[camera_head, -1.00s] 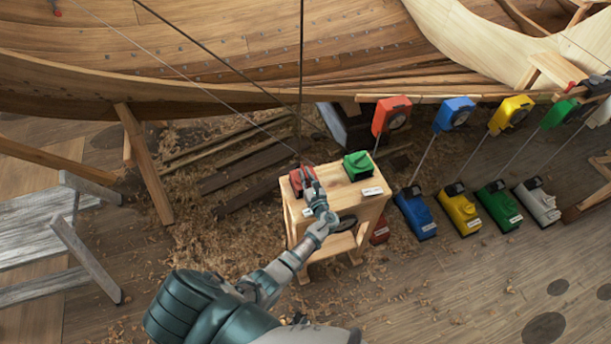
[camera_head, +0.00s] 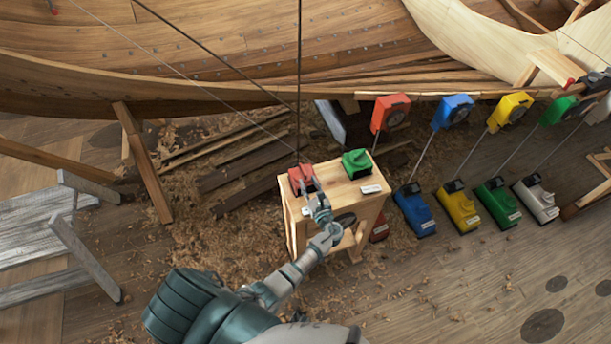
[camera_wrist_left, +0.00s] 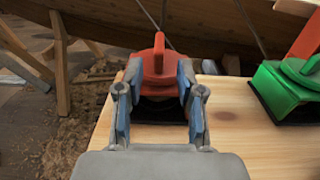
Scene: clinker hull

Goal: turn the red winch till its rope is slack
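The red winch (camera_head: 301,178) sits on the left part of a small wooden stand (camera_head: 345,200). In the left wrist view, its round red body (camera_wrist_left: 158,72) carries an upright red handle and has a dark base. Thin straight lines run from above and upper left to near the red winch. My left gripper (camera_head: 312,186) reaches it from the front. In the left wrist view, its two blue-padded fingers (camera_wrist_left: 158,85) are apart, one on each side of the red body, with a gap between them. Whether the pads touch it I cannot tell. My right gripper is not in view.
A green winch (camera_head: 357,164) sits on the stand's right side. Red, blue, yellow and green blocks hang in a row from the hull edge, linked by rods to floor units (camera_head: 414,212). Sawhorses (camera_head: 80,240) stand at left. The hull (camera_head: 220,70) spans the back.

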